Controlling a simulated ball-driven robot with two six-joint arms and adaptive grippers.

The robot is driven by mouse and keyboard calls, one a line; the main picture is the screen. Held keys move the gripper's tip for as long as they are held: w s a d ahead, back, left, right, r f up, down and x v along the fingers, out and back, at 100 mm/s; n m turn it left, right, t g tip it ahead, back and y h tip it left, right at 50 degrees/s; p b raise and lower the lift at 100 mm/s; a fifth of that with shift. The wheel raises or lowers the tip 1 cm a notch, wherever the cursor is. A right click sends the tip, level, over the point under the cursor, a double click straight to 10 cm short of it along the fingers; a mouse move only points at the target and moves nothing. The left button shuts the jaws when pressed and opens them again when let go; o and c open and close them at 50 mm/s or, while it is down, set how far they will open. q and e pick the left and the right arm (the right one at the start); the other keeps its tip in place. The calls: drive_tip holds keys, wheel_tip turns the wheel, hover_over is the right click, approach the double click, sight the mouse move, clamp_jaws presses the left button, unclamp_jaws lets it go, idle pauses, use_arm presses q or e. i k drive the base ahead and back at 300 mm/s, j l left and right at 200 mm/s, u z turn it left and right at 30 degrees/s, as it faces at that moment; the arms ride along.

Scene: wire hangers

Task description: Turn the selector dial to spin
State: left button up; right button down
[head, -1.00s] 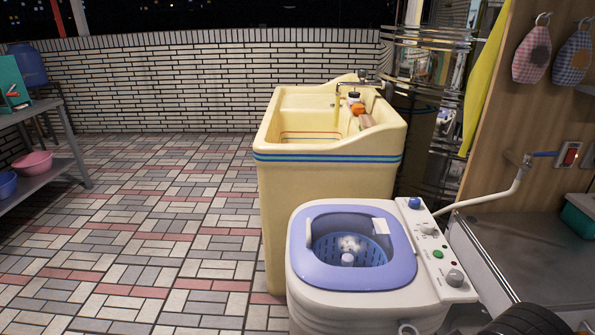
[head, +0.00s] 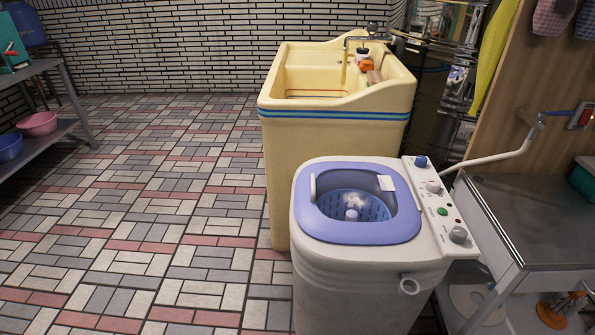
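A small white washing machine (head: 375,267) with a lilac top ring stands at the centre right. Neither gripper shows.
A cream sink (head: 335,160) with bottles on its ledge stands behind the washer. A metal counter (head: 530,215) is close on the right, with a pale hose (head: 500,152) above. A shelf (head: 50,132) with basins stands far left. The tiled floor (head: 150,230) between is clear.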

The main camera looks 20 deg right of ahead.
sight(459, 236)
drive_tip(key=z, duration=1)
